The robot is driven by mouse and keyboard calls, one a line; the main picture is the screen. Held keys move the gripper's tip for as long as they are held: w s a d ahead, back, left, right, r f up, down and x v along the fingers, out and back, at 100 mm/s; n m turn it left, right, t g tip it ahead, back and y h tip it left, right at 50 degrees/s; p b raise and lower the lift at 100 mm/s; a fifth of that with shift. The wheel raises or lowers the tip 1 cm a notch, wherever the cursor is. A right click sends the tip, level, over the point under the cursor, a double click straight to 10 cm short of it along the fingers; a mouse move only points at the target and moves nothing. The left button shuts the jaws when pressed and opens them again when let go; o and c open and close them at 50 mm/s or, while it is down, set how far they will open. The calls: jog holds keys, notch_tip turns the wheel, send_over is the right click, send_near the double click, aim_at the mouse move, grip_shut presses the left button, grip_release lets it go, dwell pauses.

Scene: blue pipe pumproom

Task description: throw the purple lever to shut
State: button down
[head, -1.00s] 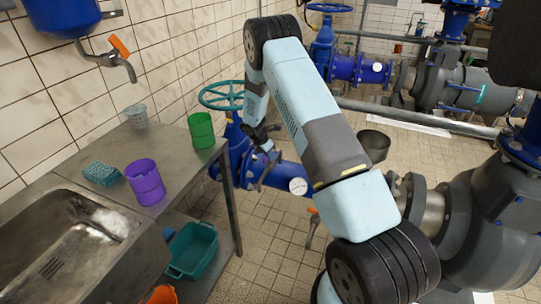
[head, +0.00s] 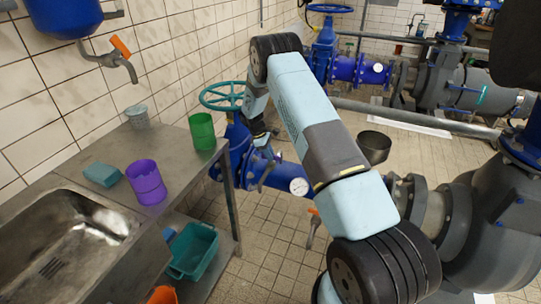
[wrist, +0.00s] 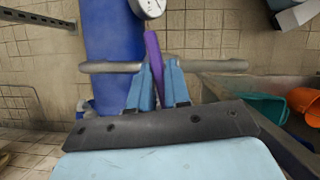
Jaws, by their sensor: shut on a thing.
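The purple lever (wrist: 152,48) is a narrow bar in the wrist view, standing up between my fingers in front of a blue pipe (wrist: 112,30). A grey crossbar runs behind it. My gripper (wrist: 154,72) has blue fingers shut on the lever from both sides; the lever's lower part shows between them. In the head view my wrist is beside the blue valve and pipe (head: 258,165) below the teal handwheel (head: 221,96). There the lever and my fingertips cannot be made out.
A round gauge (head: 299,187) sits on the blue pipe, close ahead in the wrist view. The steel counter (head: 95,150) at left bears a purple cup (head: 147,183), a green cup (head: 202,131) and a sponge (head: 102,174). Large grey pipework (head: 470,220) stands at right.

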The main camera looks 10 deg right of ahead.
jog(key=shift+s+d+f+m+g, duration=0.2)
jog(key=shift+m+g, duration=0.2)
jog(key=shift+m, duration=0.4)
jog(key=c, duration=1.2)
grip_release()
jog(key=shift+w, duration=0.1)
jog(key=shift+o, duration=0.2)
jog(key=shift+r, duration=0.1)
jog(key=shift+w+a, duration=0.1)
jog(key=shift+w+a+r, duration=0.15)
jog(key=shift+r, duration=0.4)
jog(key=v, duration=1.2)
jog(key=shift+r, duration=0.3)
jog(key=shift+w, duration=0.1)
